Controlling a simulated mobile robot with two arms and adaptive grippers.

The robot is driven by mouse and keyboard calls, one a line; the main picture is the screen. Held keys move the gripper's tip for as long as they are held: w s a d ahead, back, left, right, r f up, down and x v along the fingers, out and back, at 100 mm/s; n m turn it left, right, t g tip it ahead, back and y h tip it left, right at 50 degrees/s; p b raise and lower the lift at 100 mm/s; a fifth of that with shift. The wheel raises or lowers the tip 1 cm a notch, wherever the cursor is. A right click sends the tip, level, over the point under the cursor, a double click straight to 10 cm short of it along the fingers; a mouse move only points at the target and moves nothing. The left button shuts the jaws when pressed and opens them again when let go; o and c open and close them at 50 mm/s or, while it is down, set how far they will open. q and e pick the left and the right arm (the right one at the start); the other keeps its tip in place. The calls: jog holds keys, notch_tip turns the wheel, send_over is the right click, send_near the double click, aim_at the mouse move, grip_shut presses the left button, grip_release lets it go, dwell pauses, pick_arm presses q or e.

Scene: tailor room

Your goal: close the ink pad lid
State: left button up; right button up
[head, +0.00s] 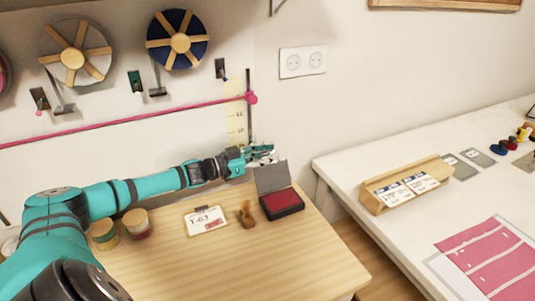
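The ink pad (282,204) sits near the right side of the wooden table, a dark case with a red pad. Its grey lid (272,177) stands open, raised at the back edge of the case. My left gripper (266,153) is at the far side of the table, just above and behind the lid's top edge. I cannot tell whether it touches the lid, and its fingers are too small to read. My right gripper is out of view.
A wooden stamp (246,214) and a "T-63" card (206,220) lie left of the ink pad. Small jars (137,223) stand farther left. The wooden table's (260,265) front is clear. A white table (395,231) stands to the right across a gap.

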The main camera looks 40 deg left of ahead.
pick_arm(q)
grip_shut()
dwell(0.3)
jog(key=shift+d+r, duration=0.1)
jog(key=shift+d, duration=0.05)
dwell(0.3)
jog(key=shift+s+d+r+m+p, duration=0.45)
jog(key=shift+d+m+p, duration=0.2)
jog(key=shift+m+p, duration=0.3)
jog(key=shift+s+d+r+m+p, duration=0.15)
jog(key=shift+s+d+m+p, duration=0.1)
jog(key=shift+d+m+p, duration=0.25)
jog(key=shift+s+d+r+m+p, duration=0.1)
jog(key=shift+s+d+m+p, duration=0.1)
jog(key=shift+d+m+p, duration=0.25)
jog(key=shift+s+d+f+m+p, duration=0.1)
jog(key=shift+s+d+m+p, duration=0.25)
jog(key=shift+d+m+p, duration=0.25)
jog(key=shift+s+d+f+m+p, duration=0.1)
jog(key=shift+s+d+m+p, duration=0.25)
jog(key=shift+d, duration=0.3)
